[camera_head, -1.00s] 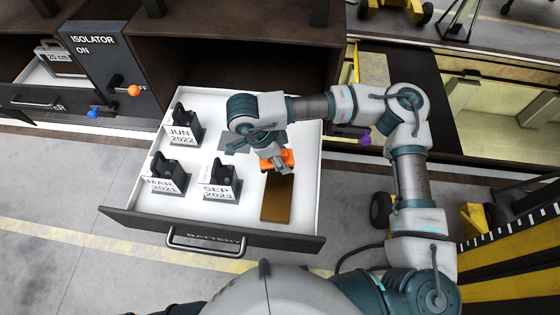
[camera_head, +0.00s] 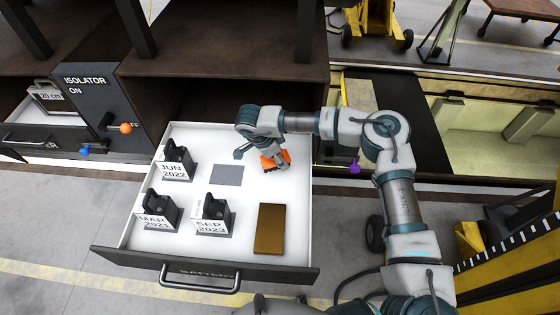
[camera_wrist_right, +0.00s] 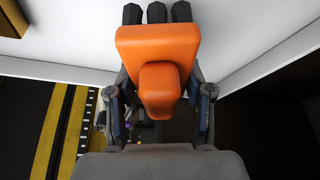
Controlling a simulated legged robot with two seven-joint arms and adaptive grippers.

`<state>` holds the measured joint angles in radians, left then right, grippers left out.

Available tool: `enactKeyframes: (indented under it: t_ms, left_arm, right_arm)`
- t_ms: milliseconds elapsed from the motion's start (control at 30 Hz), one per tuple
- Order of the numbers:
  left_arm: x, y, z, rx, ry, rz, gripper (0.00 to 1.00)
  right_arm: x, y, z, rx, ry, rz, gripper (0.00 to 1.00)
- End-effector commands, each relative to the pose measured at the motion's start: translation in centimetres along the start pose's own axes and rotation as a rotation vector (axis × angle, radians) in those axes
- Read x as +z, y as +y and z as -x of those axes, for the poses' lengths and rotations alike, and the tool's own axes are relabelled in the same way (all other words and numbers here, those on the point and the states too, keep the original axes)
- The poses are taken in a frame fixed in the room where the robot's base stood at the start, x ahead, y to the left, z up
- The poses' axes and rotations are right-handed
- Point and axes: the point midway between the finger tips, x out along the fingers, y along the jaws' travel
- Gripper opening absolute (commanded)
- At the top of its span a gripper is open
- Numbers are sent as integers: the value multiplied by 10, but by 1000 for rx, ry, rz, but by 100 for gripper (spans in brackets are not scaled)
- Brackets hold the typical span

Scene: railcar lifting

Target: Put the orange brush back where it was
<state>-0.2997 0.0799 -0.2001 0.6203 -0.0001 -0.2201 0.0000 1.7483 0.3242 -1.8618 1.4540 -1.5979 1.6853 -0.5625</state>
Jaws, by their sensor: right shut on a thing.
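The orange brush (camera_head: 281,157) is in my right gripper (camera_head: 270,161), over the back right part of the open white drawer (camera_head: 185,236). In the right wrist view the brush (camera_wrist_right: 158,50) fills the space between the two fingers of the right gripper (camera_wrist_right: 158,95), with its dark bristles pointing away at the top. The brown block (camera_head: 270,230) lies in the drawer's front right, apart from the brush. Its corner also shows in the right wrist view (camera_wrist_right: 10,20). Whether the brush touches the drawer floor, I cannot tell. My left gripper is out of view.
Several black batteries with date labels (camera_head: 160,212) stand in the drawer's left part. A flat grey square (camera_head: 226,175) lies left of the brush. The isolator box (camera_head: 108,115) with orange and blue knobs stands left of the drawer. The drawer's right wall is close to the gripper.

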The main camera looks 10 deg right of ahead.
Motion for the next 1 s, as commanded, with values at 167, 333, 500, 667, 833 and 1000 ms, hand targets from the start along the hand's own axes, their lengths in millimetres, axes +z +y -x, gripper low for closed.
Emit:
enactKeyframes:
  t_ms: [167,333,500,667,833,1000]
  left_arm:
    - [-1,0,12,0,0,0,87]
    - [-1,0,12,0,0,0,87]
    - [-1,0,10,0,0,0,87]
    - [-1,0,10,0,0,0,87]
    - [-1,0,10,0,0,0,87]
    - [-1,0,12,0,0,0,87]
  right_arm:
    - [8,1,-22,5,1,0,19]
    - [12,1,-29,1,1,-1,19]
    - [13,1,-31,1,1,-2,19]
    - [13,1,-31,2,1,-2,77]
    - [13,1,-31,2,1,-2,77]
    - [12,1,-28,1,1,-2,77]
